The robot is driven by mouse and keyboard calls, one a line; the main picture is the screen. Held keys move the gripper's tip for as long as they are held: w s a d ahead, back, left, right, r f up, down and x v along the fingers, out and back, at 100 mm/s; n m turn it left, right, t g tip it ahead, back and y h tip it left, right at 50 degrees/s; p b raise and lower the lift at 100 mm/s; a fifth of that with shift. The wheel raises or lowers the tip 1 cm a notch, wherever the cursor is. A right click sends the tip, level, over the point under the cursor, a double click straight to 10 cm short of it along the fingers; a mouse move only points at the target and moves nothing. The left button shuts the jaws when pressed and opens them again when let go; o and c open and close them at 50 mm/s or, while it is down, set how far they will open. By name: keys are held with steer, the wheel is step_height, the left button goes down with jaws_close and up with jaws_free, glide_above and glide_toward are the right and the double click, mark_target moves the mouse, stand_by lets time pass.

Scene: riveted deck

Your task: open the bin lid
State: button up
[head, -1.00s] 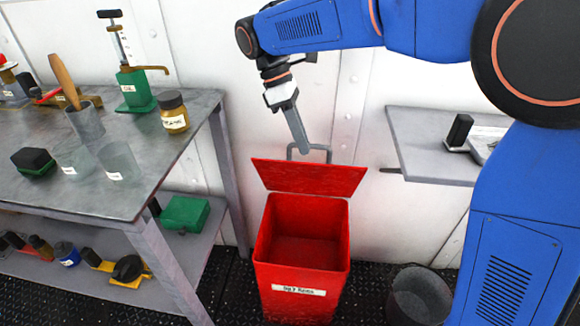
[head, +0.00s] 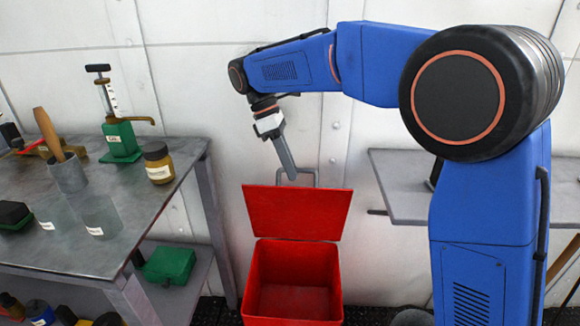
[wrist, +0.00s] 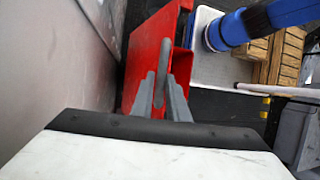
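The red bin (head: 246,290) stands on the floor against the white wall, its inside visible and empty. Its red lid (head: 297,212) is raised and stands steeply tilted up at the back of the opening. The lid's grey loop handle (head: 316,176) is on its upper edge. My gripper (head: 291,176) is at the handle, coming down from above left. In the wrist view its two grey fingers (wrist: 162,85) lie either side of the handle bar and close on it, with the red lid (wrist: 150,58) just beyond.
A metal workbench (head: 130,222) with a green pump (head: 121,140), a brown jar (head: 157,163) and other items stands left of the bin. A grey shelf (head: 400,190) is on the right, partly behind my arm. The wall is close behind the lid.

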steer(key=shift+o, duration=1.1)
steer(key=shift+f, duration=0.15)
steer(key=v, duration=0.7)
steer(key=shift+r, duration=0.3)
steer(key=shift+w+a, duration=0.1)
steer(key=shift+a, duration=0.05)
